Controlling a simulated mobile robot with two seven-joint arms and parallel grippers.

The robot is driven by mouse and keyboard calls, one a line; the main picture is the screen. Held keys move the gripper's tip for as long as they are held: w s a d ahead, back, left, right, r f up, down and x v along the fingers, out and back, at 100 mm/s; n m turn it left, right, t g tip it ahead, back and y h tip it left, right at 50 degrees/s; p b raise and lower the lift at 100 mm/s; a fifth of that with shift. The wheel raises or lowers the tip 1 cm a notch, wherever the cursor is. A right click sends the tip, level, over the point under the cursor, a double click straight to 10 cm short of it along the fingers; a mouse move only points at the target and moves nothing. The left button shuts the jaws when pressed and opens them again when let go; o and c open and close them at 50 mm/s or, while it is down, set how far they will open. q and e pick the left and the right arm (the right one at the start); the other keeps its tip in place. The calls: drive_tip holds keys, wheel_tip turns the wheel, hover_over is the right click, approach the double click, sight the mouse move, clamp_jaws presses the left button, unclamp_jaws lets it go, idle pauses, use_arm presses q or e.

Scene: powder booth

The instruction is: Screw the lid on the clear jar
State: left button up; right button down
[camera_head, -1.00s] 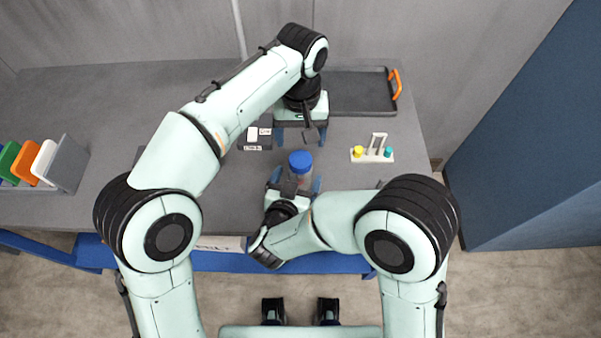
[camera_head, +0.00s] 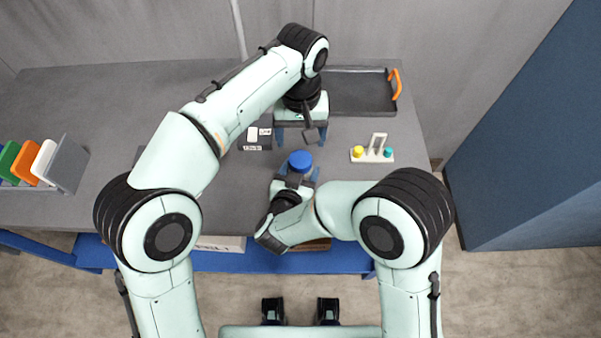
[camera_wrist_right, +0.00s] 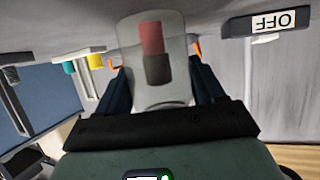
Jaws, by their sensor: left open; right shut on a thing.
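The clear jar (camera_wrist_right: 147,88) shows between my right gripper's dark blue fingers in the right wrist view, with a red and brown block seen in it. In the head view the round blue lid (camera_head: 300,160) covers the top of the jar from above; whether it is threaded on cannot be told. My right gripper (camera_head: 298,174) is shut on the jar from the near side. My left gripper (camera_head: 302,138) is open and empty, fingers pointing down, just beyond the lid. The lid is not seen in the wrist view.
A black tray with an orange handle (camera_head: 396,84) lies at the back right. A white stand with yellow and teal knobs (camera_head: 372,154) is to the right. A dark box with white labels (camera_head: 255,138) is left of my left gripper. Coloured panels (camera_head: 37,162) stand far left.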

sight(301, 159)
use_arm(q)
drive_tip(key=shift+s+d+f+n, duration=0.15)
drive_tip(key=shift+f+n, duration=0.25)
drive_tip(key=shift+n, duration=0.7)
drive_tip(key=shift+r+n, duration=0.4)
drive_tip(key=shift+n, duration=0.8)
drive_tip(key=shift+f, duration=4)
